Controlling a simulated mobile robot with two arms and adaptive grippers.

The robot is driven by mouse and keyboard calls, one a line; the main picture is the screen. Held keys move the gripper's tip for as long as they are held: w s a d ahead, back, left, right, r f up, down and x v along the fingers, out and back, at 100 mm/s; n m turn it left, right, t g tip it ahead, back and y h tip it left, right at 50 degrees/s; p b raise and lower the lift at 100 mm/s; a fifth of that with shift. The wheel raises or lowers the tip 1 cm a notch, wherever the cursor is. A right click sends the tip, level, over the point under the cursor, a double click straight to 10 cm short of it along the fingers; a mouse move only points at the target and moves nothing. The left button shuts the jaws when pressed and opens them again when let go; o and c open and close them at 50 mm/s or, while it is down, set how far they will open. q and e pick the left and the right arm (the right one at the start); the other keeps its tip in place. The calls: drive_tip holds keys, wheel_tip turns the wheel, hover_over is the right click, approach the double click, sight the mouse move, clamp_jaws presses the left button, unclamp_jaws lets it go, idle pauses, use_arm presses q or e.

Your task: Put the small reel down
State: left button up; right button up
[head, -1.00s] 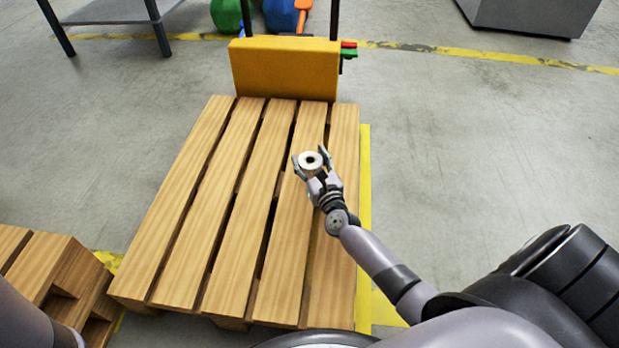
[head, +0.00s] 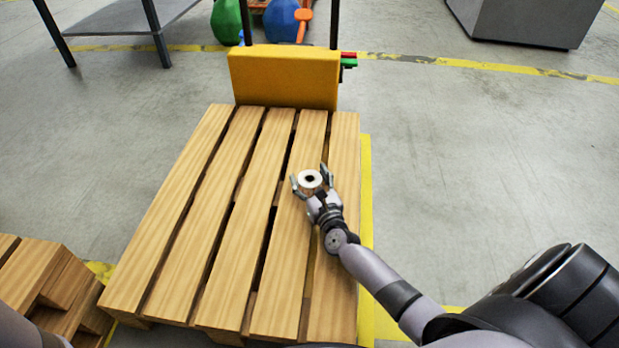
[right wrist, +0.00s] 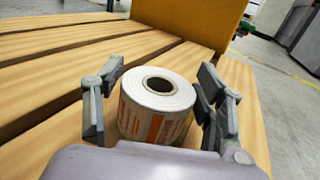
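The small reel (head: 311,180) is a white roll with a dark core hole. It stands upright, hole up, on a slat near the right side of the wooden pallet (head: 191,200). My right gripper (head: 312,179) is around the reel, one finger on each side. In the right wrist view the fingers (right wrist: 158,95) are spread, with a visible gap on the left and a narrower one on the right. My left gripper is out of view.
A yellow block (head: 284,77) stands at the pallet's far end. Another wooden pallet (head: 45,285) is at the lower left. A grey table (head: 130,18) and a grey cabinet (head: 522,20) stand farther back. Pallet slats left of the reel are clear.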

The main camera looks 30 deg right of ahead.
drive_tip(key=shift+o, duration=0.8)
